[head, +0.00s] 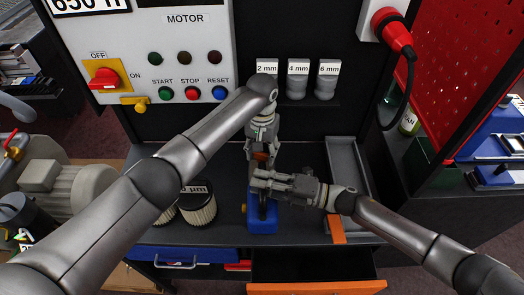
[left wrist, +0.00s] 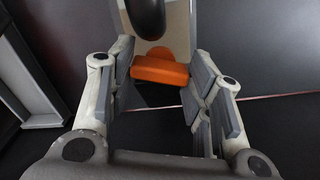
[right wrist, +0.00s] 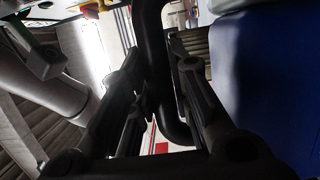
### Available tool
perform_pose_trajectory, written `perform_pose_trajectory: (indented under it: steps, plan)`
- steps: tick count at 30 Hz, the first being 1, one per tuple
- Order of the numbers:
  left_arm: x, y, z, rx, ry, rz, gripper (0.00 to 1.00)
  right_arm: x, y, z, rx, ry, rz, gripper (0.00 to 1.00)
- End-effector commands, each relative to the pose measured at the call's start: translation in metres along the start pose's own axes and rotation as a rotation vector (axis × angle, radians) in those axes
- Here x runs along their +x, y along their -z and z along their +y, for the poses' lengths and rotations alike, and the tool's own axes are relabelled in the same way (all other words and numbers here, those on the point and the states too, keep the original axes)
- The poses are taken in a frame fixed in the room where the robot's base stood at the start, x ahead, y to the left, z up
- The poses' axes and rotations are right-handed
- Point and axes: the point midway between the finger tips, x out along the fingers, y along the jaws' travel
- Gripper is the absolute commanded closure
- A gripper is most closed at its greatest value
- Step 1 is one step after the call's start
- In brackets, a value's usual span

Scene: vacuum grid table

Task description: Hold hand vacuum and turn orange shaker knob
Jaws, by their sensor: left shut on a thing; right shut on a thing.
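The hand vacuum (head: 262,221) has a blue body and stands on the dark table in the head view, partly covered by my right gripper. My right gripper (head: 258,184) is shut on its black handle (right wrist: 160,75); the blue body (right wrist: 275,90) fills the right side of the right wrist view. The orange shaker knob (head: 260,157) is just above, mostly hidden in the head view. My left gripper (head: 260,148) reaches down from above and is shut on the knob. In the left wrist view the orange knob (left wrist: 160,70) sits between the fingers.
Filters (head: 197,207) stand left of the vacuum. A grey tray (head: 341,154) lies to the right, with an orange piece (head: 337,230) near its front. Labelled grey holders (head: 298,83) line the back. A motor panel (head: 150,50) rises at back left. An open drawer (head: 315,288) juts out in front.

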Motion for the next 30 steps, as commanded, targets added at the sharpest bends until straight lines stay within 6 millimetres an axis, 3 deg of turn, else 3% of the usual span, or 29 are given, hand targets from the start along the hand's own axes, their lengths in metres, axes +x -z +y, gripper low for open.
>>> perform_pose_trajectory:
  steps: [6, 7, 12, 23, 30]
  plan:
    - [0.0, 0.0, 0.001, 0.001, -0.001, 0.0, 0.78, 0.0, 0.001, -0.002, 0.004, 0.003, 0.0, 1.0]
    - [-0.001, 0.0, 0.001, 0.001, -0.002, 0.0, 0.53, 0.0, 0.001, -0.002, 0.004, 0.003, 0.0, 1.0]
    - [0.0, 0.0, 0.001, 0.0, -0.001, 0.001, 0.32, 0.0, 0.001, -0.002, 0.004, 0.003, 0.0, 1.0]
    - [-0.003, 0.0, 0.001, -0.001, -0.001, 0.001, 0.32, 0.0, 0.001, -0.002, 0.005, 0.003, -0.001, 1.0]
    - [-0.041, 0.001, 0.001, 0.001, -0.002, 0.005, 0.32, 0.0, 0.001, -0.002, 0.005, 0.003, -0.001, 1.0]
